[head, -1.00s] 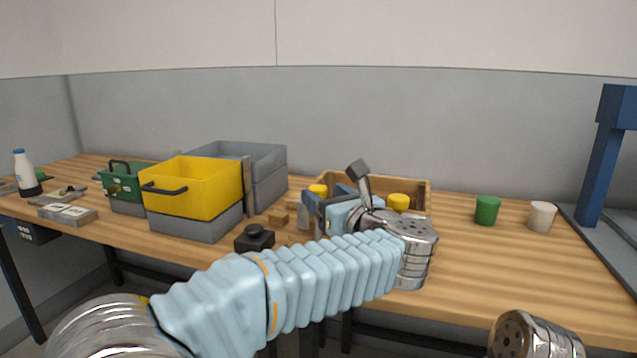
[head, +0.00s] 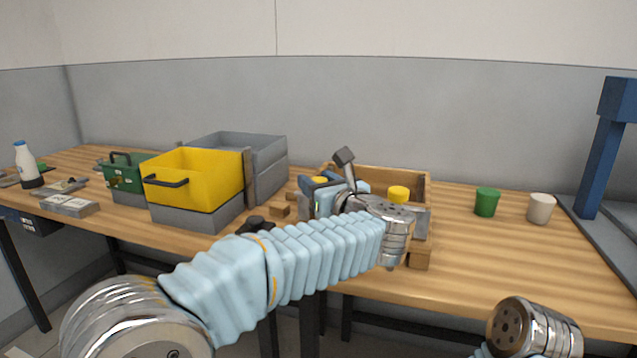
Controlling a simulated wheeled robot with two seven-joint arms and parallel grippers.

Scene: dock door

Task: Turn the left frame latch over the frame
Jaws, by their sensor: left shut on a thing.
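A wooden frame (head: 418,183), box-like, stands on the bench in the middle. My left gripper (head: 312,200) is at its left front end, with my forearm reaching across in front of it. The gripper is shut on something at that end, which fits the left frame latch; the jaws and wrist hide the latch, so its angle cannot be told. A yellow round piece (head: 319,180) shows just behind the gripper, and a second yellow one (head: 398,193) stands at the frame's right part. My right arm's metal wrist shows at the bottom right; its gripper is out of view.
A yellow bin (head: 195,185) and grey crates (head: 255,152) stand left of the frame. A small wood block (head: 280,211) lies between. A green cup (head: 487,202) and a white cup (head: 541,208) stand right, before a blue post (head: 602,155). The bench's front right is clear.

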